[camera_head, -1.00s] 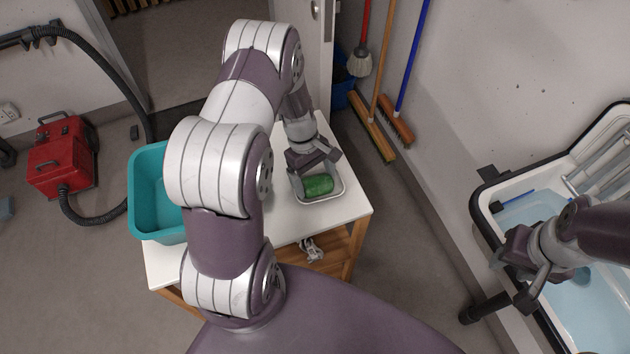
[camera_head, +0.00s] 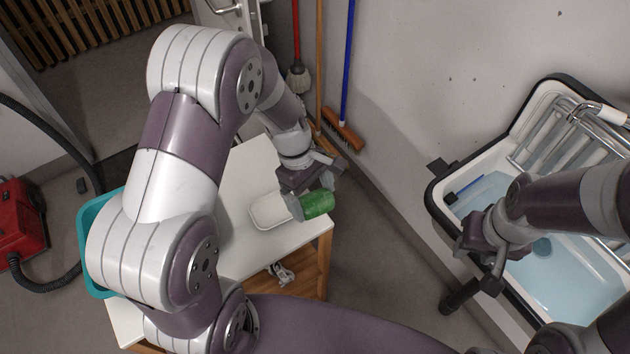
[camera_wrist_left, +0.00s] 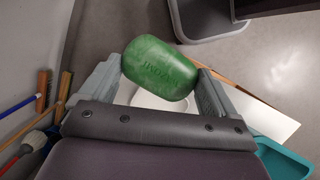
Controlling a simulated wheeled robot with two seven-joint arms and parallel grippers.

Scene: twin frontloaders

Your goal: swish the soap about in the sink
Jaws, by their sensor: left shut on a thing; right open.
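The soap is a green rounded bar (camera_head: 318,204) with stamped lettering, which also shows in the left wrist view (camera_wrist_left: 158,68). My left gripper (camera_head: 309,205) is shut on it and holds it up, just right of the white soap dish (camera_head: 268,212) near the table's right edge. The sink (camera_head: 560,272) at the right holds pale blue water. My right gripper (camera_head: 476,262) is open and empty over the sink's left side.
A white-topped table (camera_head: 243,176) carries a teal tub (camera_head: 88,240) at its left. Brooms (camera_head: 343,134) lean on the wall between table and sink. A metal rack (camera_head: 565,135) and tap (camera_head: 598,112) are at the sink's back.

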